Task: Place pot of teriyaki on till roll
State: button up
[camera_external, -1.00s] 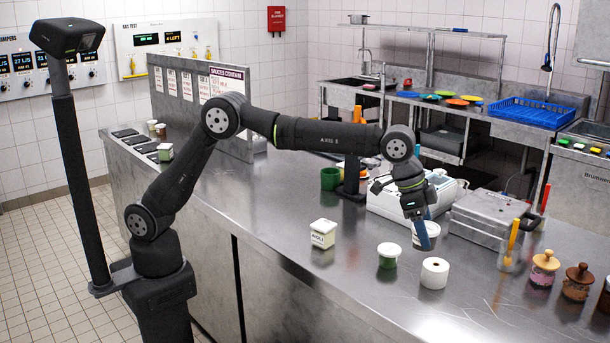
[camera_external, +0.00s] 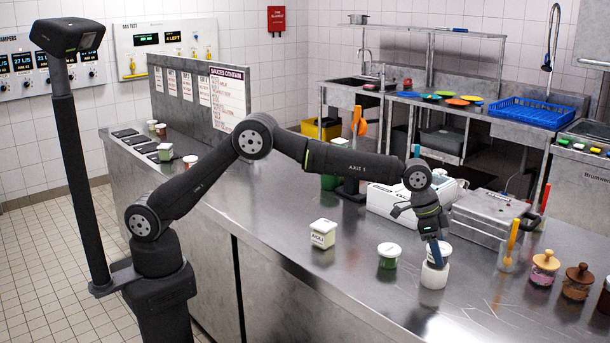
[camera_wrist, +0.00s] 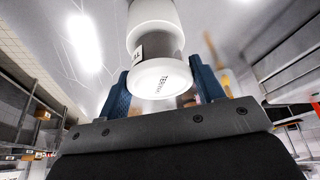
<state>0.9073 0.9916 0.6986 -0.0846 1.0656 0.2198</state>
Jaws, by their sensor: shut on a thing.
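The pot of teriyaki (camera_wrist: 163,79) has a white lid with its name on it and a greyish body. In the wrist view it sits between my blue fingers. My gripper (camera_external: 438,258) is shut on the pot, whose white lid (camera_external: 445,248) partly shows behind the fingers in the external view. The white till roll (camera_external: 433,277) stands upright on the steel counter directly under the pot. The roll also shows just beyond the pot in the wrist view (camera_wrist: 150,20). The pot is upright at the roll's top; I cannot tell whether they touch.
A white-lidded green pot (camera_external: 388,257) stands close left of the roll, and a square tub (camera_external: 323,233) farther left. A cup with orange-handled tools (camera_external: 509,255) and jars (camera_external: 544,268) are to the right. A grill (camera_external: 490,215) is behind. The front counter is clear.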

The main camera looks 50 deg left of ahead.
jog(key=shift+f, duration=0.15)
jog(key=o, duration=1)
jog(key=shift+r, duration=0.4)
jog(key=v, duration=1.1)
jog(key=shift+s+a+r, duration=0.15)
jog(key=shift+a+r, duration=0.05)
jog(key=shift+r, duration=0.05)
